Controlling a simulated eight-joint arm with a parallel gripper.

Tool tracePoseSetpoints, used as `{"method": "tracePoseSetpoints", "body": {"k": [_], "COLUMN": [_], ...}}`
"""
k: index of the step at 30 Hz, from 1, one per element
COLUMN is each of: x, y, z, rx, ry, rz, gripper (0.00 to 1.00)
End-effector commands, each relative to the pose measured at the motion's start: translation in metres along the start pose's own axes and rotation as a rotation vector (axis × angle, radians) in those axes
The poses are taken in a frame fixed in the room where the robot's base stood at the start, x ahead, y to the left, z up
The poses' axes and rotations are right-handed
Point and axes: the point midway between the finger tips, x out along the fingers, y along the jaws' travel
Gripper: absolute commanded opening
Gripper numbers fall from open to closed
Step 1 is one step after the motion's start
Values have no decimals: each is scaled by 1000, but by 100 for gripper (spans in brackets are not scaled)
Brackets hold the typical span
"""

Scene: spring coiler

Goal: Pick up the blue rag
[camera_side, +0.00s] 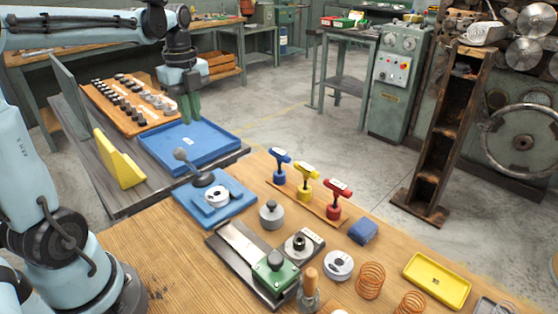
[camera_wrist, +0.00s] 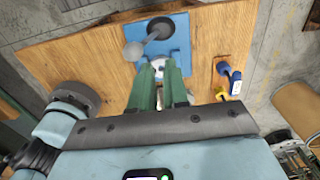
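The blue rag (camera_side: 362,231) looks like a small folded blue pad. It lies on the wooden bench top to the right of the red T-handled tool in the side view. I cannot make it out in the wrist view. My gripper (camera_side: 190,108) has green fingers pointing down over the far part of the blue tray, well away from the rag, to its upper left. In the wrist view my gripper (camera_wrist: 160,72) shows a gap between the fingertips with nothing held in it.
Blue, yellow and red T-handled tools (camera_side: 306,187) stand between my gripper and the rag. A ball-ended lever on a blue plate (camera_side: 240,207), a green-ended fixture (camera_side: 268,272), copper springs (camera_side: 371,280) and a yellow tray (camera_side: 437,280) crowd the bench.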

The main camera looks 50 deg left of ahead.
Motion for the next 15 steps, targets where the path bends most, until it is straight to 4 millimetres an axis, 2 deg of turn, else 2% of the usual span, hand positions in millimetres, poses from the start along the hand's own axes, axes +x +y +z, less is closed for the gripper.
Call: {"method": "tracePoseSetpoints", "body": {"k": [1, 2, 11, 15], "x": [0, 0, 0, 0], "y": [0, 0, 0, 0], "z": [0, 0, 0, 0], "rx": [0, 0, 0, 0], "ry": [0, 0, 0, 0], "rz": [0, 0, 0, 0], "gripper": [23, 28, 74, 75]}}
